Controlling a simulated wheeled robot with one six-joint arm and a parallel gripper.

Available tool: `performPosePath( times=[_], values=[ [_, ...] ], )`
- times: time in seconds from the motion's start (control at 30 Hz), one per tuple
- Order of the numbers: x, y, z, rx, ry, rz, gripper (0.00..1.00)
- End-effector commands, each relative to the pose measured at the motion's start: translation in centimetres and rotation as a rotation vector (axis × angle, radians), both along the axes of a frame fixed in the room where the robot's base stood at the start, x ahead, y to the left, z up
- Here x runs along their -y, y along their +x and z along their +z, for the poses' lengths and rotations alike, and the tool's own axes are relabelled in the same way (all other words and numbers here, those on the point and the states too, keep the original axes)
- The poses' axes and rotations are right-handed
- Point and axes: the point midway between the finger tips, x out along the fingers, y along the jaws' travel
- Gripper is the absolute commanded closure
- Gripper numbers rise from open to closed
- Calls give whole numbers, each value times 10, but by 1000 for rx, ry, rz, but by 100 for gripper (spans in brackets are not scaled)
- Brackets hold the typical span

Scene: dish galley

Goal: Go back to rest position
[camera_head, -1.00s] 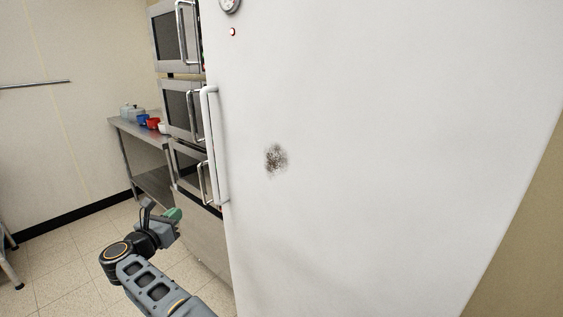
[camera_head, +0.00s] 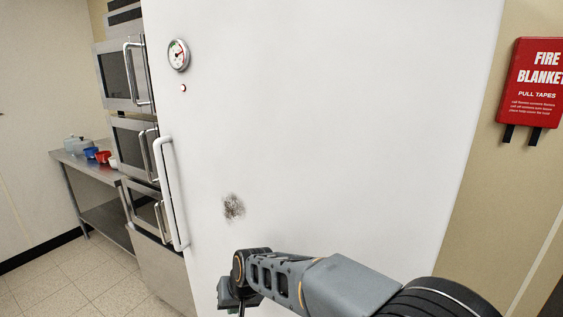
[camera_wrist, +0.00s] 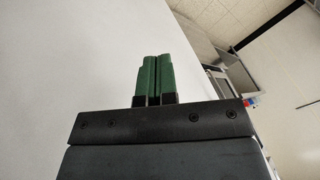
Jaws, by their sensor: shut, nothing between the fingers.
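My gripper has two green fingers, which are pressed together with nothing between them in the wrist view (camera_wrist: 155,76). In the head view my arm reaches in from the lower right, and the gripper end hangs low in front of the white door, largely hidden behind the wrist. The white door (camera_head: 330,120) fills the middle of the head view. It has a long handle (camera_head: 170,195) on its left edge and a dark smudge (camera_head: 233,207) just above my wrist.
A round gauge (camera_head: 178,55) and a small red light (camera_head: 183,88) are on the door. Stacked ovens (camera_head: 118,78) stand left of it, beside a steel table (camera_head: 72,158) with pots and cups. A red fire blanket box (camera_head: 537,82) hangs on the right wall. Floor is clear at lower left.

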Motion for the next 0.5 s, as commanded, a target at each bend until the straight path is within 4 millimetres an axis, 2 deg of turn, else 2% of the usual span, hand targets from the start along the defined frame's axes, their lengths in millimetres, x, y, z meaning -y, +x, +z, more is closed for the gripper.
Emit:
performPosePath(
  times=[0.03,0.1,0.23,0.33,0.4,0.5],
  values=[
    [39,-12,17,-15,-59,12,100],
    [90,-33,28,-43,-142,30,100],
    [173,-75,49,-87,-259,3,100],
    [218,-101,65,-86,-300,-72,100],
    [239,-111,77,-60,-305,-130,100],
    [258,-118,95,-17,-291,-210,100]
  ],
)
